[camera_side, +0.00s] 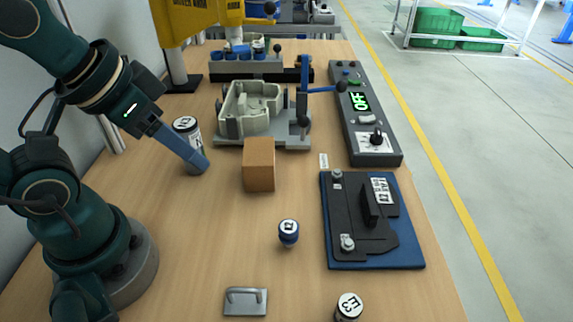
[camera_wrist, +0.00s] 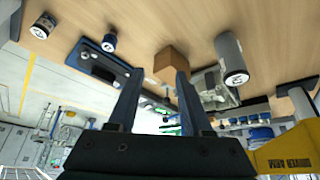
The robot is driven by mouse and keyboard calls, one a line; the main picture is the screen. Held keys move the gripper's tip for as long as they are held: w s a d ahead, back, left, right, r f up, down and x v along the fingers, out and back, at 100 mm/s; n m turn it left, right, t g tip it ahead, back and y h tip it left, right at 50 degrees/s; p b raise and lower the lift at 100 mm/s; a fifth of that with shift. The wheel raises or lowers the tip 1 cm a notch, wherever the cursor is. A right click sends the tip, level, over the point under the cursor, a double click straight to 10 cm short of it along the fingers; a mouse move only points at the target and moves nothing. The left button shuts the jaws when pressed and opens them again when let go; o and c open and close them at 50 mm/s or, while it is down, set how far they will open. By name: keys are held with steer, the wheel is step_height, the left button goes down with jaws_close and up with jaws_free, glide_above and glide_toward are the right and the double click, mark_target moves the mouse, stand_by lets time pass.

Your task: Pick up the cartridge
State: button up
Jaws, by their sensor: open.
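A tall grey cylinder with a white labelled top (camera_side: 185,124) stands upright left of the brown block; I take it as the cartridge, though other capped cylinders are in view. It also shows in the wrist view (camera_wrist: 229,52), right of my fingers and not between them. In the side view my gripper (camera_side: 202,164) overlaps its lower part; contact cannot be told. In the wrist view my gripper (camera_wrist: 158,72) has its two fingers apart, with nothing held. A short blue capped piece (camera_side: 288,234) and a dark cylinder marked E3 (camera_side: 347,309) stand nearer the front.
The brown block (camera_side: 259,166) stands close right of my gripper. Behind it is a fixture with a pale housing (camera_side: 248,112) and blue-handled clamp. A blue plate with a black bracket (camera_side: 400,255) and a control box (camera_side: 362,90) lie right.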

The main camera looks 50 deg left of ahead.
steer(key=o, duration=0.7)
steer(key=shift+r, duration=0.1)
